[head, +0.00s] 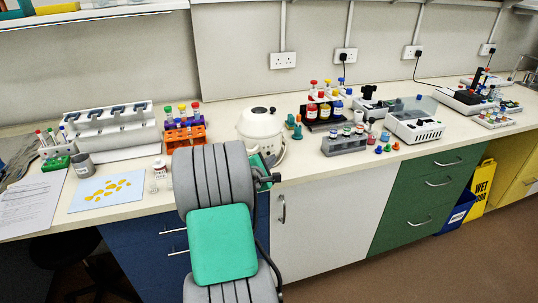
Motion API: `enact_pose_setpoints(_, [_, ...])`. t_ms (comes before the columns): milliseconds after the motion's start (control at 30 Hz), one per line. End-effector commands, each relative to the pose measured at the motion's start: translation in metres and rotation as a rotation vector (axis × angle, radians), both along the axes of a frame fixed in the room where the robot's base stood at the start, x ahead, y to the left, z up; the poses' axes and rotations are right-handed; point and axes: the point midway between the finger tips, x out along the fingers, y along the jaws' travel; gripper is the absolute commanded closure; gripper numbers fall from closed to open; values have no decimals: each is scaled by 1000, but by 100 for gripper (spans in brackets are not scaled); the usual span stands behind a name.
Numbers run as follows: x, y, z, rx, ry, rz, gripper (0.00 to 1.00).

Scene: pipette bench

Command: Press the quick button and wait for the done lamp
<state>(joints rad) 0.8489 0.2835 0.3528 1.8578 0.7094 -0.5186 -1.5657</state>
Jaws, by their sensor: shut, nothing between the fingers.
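A white round-lidded machine (260,123), which looks like a small centrifuge, stands on the bench just behind my arm. Its lid is down. My arm covers its lower front, so I can make out neither the quick button nor the done lamp. My gripper (267,180) shows only in part, as a dark shape at the right edge of my arm, close in front of the machine's lower front. It is shut and empty. Its fingertips are not clear, and I cannot tell whether they touch the machine.
An orange tube rack (184,136) stands left of the machine, with a white pipette stand (112,130) farther left. A grey rack (344,145) and a rack of coloured bottles (325,123) stand to the right. A small white bottle (159,169) is near my arm.

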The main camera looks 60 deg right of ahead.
Motion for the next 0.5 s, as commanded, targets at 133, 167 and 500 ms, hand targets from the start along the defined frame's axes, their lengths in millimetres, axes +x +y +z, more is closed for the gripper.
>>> enact_pose_setpoints(133, [3,-2,0,0,0,0,100])
enact_pose_setpoints(167, [4,-3,0,0,0,0,100])
enact_pose_setpoints(500, [7,-6,0,0,0,0,100])
